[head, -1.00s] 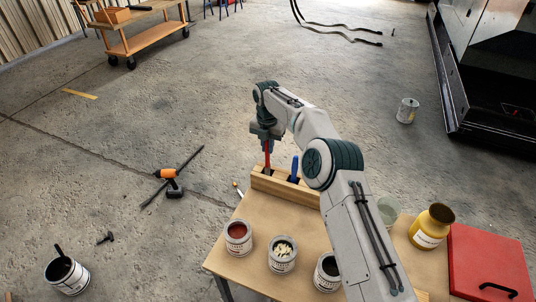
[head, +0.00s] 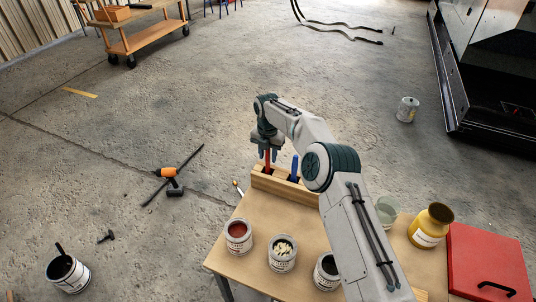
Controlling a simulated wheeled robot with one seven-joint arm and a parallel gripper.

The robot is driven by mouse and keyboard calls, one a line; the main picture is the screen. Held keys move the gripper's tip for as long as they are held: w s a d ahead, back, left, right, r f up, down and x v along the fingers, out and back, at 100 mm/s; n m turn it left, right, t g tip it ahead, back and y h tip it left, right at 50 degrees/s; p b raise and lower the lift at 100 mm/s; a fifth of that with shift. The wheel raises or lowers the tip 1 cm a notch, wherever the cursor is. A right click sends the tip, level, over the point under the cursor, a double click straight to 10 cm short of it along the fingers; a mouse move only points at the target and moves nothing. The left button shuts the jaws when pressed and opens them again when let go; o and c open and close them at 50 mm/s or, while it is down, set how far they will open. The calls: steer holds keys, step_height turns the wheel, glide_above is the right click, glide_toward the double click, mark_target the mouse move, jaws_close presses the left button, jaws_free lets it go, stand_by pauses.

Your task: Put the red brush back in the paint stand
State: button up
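The red brush (head: 268,158) stands upright at the left end of the wooden paint stand (head: 282,188), at the back edge of the table. Its lower end is hidden in the stand's left opening. My gripper (head: 269,155) points down over the stand, with its two fingers spread on either side of the red handle. It looks open; the exact gap to the handle is too small to tell. A blue brush (head: 294,167) stands to the right in the same stand. My arm hides the stand's right end.
Paint cans, a red one (head: 238,237), one with pale pieces (head: 282,253) and a dark one (head: 327,271), stand on the table (head: 235,265). A yellow jar (head: 431,226) and a red case (head: 490,262) are at right. A drill (head: 171,181) lies on the floor.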

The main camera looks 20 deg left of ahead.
step_height(320, 180, up, 12)
steer(key=shift+r+b, duration=0.15)
steer(key=shift+b, duration=0.25)
steer(key=shift+r, duration=0.15)
steer(key=s+d+r+m+t, duration=0.1)
steer(key=s+d+r+m, duration=0.4)
steer(key=d+r+m, duration=0.6)
steer(key=s+d+r+m+t, duration=0.1)
steer(key=s+d+r+m, duration=0.45)
steer(key=d, duration=0.95)
steer(key=s+d+f+m, duration=0.2)
steer(key=s+d+m, duration=0.7)
steer(key=s, duration=0.2)
steer(key=s+d+f+m+t, duration=0.1)
steer(key=s+d+f+m, duration=0.1)
steer(key=s+d+m, duration=0.7)
steer(key=s+m, duration=0.1)
steer(key=s, duration=0.1)
steer(key=shift+s+d+f+t, duration=0.2)
steer(key=shift+s+f+t, duration=0.1)
steer(key=shift+s, duration=0.05)
